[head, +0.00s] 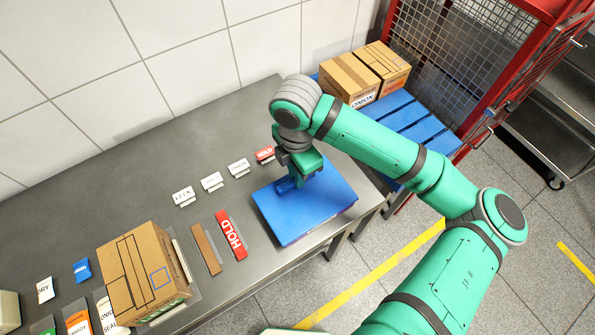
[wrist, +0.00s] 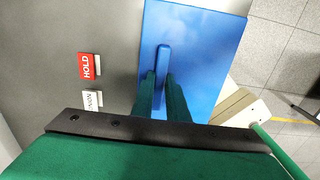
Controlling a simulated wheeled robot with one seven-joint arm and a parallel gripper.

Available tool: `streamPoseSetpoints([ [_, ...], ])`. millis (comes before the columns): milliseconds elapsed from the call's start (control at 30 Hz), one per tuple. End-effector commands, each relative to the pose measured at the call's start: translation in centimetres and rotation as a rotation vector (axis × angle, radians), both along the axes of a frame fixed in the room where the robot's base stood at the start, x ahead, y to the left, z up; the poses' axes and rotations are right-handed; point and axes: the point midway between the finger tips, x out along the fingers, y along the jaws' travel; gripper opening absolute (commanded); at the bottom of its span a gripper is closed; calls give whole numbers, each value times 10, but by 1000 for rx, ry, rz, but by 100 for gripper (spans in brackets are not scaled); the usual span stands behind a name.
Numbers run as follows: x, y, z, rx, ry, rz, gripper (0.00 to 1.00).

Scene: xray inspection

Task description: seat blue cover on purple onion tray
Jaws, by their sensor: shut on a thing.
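The blue cover (head: 325,207) is a flat rectangular lid at the right end of the grey table in the head view. It fills the upper middle of the wrist view (wrist: 208,45). My gripper (head: 290,183) is above the cover and shut on its raised blue handle, with the two fingers on either side of it in the wrist view (wrist: 160,95). A thin purplish edge (head: 308,235) shows under the cover's front side, apparently the onion tray. The rest of the tray is hidden, and I cannot tell whether the cover is fully seated.
Left of the cover lie a red HOLD bar (head: 231,235) and a brown strip (head: 206,249). Small label stands, including LEEK (head: 184,196), line the table behind. A cardboard box (head: 140,270) stands front left. Two boxes (head: 365,75) sit on a blue slatted surface (head: 410,125) behind.

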Motion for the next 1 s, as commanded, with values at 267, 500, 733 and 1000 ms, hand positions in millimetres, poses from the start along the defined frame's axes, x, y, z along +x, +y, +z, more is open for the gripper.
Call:
streamPoseSetpoints([
  [267, 0, 0, -3, 0, -1, 0, 35],
  [500, 0, 0, -3, 0, 0, 1, 35],
  [733, 1, 1, 13, 1, -3, 1, 35],
  [1000, 1, 1, 64, 0, -4, 2, 35],
])
